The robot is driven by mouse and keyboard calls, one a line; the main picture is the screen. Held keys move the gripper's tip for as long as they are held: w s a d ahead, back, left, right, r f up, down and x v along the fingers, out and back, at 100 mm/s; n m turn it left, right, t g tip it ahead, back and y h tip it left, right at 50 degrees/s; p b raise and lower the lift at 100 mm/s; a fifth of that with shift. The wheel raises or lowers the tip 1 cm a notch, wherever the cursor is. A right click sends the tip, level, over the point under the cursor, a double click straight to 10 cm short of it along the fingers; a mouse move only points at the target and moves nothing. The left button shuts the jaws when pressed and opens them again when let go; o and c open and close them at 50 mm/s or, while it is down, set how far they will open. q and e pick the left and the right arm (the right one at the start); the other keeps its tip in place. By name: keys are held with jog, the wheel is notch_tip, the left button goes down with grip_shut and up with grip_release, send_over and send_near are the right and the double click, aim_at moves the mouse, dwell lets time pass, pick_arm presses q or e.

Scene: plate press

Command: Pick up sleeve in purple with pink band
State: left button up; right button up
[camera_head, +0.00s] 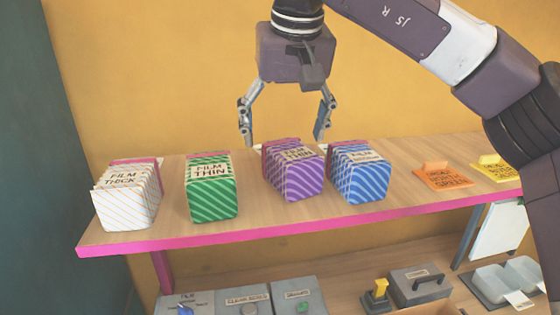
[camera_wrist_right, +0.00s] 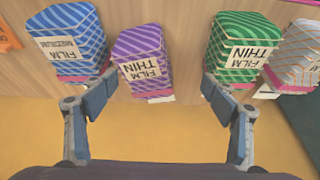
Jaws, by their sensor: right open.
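The purple sleeve (camera_head: 294,172) with diagonal stripes, a pink band and a "FILM THIN" label stands on the wooden shelf (camera_head: 255,215), between the green and blue sleeves. It also shows in the right wrist view (camera_wrist_right: 140,50), upside down, ahead of and between the fingers. My right gripper (camera_head: 284,138) is open and empty, pointing down above and behind the purple sleeve, apart from it. Its two fingers also show in the right wrist view (camera_wrist_right: 153,98), spread wide. My left gripper is not in view.
A green sleeve (camera_head: 210,190) and a white sleeve (camera_head: 124,200) stand to the left; a blue sleeve (camera_head: 358,175) stands close on the right. Orange (camera_head: 444,178) and yellow (camera_head: 497,168) tagged pieces lie further right. A lower shelf holds grey boxes (camera_head: 243,300).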

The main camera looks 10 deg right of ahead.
aim_at(289, 159)
jog(key=shift+x, duration=0.75)
jog(key=shift+s+d+f+p, duration=0.1)
jog(key=shift+s+f+p, duration=0.1)
jog(key=shift+f+p, duration=0.25)
jog(key=f, duration=0.1)
jog(key=f+p, duration=0.1)
jog(key=w+d+f+p, duration=0.1)
jog(key=f, duration=0.1)
jog(key=shift+f, duration=0.3)
jog(key=shift+w+a+f, duration=0.15)
jog(key=shift+w+f, duration=0.05)
jog(key=shift+w, duration=0.2)
jog(key=shift+a, duration=0.15)
jog(key=shift+c, duration=0.3)
jog(key=shift+r, duration=0.1)
jog(key=shift+c, duration=1.4)
jog(key=shift+s+r, duration=0.1)
jog(key=shift+s, duration=0.05)
jog(key=c, duration=1.8)
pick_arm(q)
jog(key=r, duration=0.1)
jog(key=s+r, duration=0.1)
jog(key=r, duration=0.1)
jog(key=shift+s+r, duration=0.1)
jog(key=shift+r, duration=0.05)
pick_arm(e)
grip_shut()
